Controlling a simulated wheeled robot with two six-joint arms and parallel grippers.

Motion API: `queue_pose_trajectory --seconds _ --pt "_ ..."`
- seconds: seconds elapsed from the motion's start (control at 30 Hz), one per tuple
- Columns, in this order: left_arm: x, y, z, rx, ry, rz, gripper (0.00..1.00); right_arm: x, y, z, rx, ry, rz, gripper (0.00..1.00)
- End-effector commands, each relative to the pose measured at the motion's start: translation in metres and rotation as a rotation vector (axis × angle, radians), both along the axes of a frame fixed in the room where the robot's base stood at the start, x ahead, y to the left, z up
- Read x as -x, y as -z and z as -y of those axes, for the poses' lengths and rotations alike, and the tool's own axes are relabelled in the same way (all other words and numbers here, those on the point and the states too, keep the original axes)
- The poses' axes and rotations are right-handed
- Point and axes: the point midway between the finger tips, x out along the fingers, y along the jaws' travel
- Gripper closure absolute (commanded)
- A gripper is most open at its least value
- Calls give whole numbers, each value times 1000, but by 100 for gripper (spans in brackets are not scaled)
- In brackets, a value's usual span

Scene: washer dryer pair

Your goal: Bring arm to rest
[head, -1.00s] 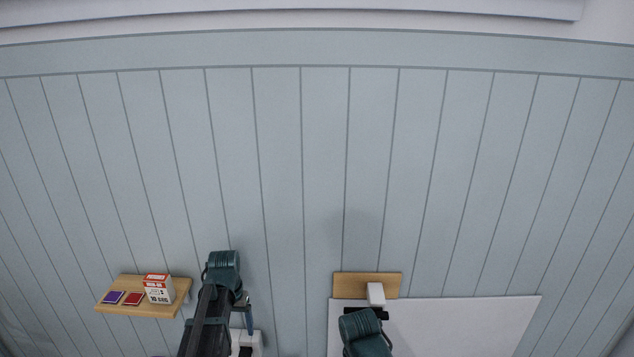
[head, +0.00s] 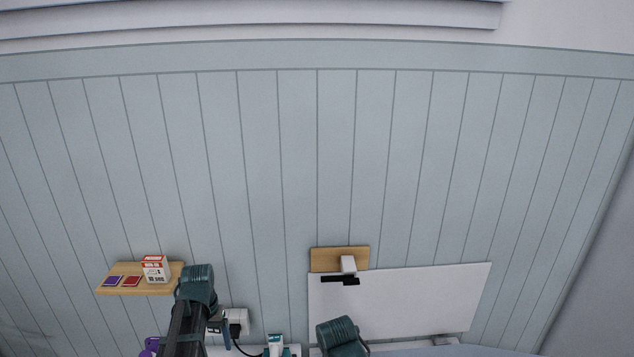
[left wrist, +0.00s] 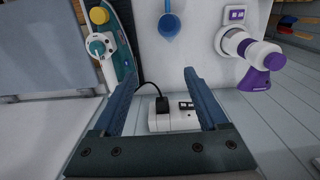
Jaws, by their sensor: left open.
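My left arm comes up from the bottom left in the head view, in front of the panelled wall. My left gripper shows best in the left wrist view (left wrist: 160,78), with its two blue fingers spread wide. I see nothing held between them. A white socket box (left wrist: 174,117) with a black plug lies beyond the gap; I cannot tell how far. It also shows in the head view (head: 236,320), just right of my left arm. Part of my right arm shows at the bottom centre of the head view, but its gripper is out of view.
A wooden shelf (head: 135,290) with a red-white box (head: 154,268) is beside my left arm. A white board (head: 420,300) is at right. The left wrist view shows a teal appliance (left wrist: 122,60), a blue scoop (left wrist: 169,25) and a purple-white appliance (left wrist: 250,50).

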Motion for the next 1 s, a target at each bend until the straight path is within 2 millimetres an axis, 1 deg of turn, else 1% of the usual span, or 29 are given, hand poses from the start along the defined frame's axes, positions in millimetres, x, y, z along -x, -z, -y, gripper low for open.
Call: queue_pose_trajectory --seconds 0.07,0.1,0.37,0.57,0.77,0.87,0.9,1.0 --pt "0 1 1 0 1 0 24 0 1 0 0 0 0 50" --pt "3 6 6 -1 9 -1 24 0 7 0 0 0 0 50" --pt "13 24 31 -9 43 -8 24 0 24 0 0 -1 0 50" --pt "28 48 61 -19 90 -15 24 0 48 0 1 -2 1 50" --pt "54 84 104 -36 159 -25 24 0 84 0 1 -4 1 50" --pt "75 111 132 -48 210 -32 24 0 111 0 1 -6 2 50" --pt "85 123 144 -55 233 -34 24 0 124 0 1 -6 2 50" --pt "111 150 171 -71 291 -39 24 0 151 0 1 -8 3 50"
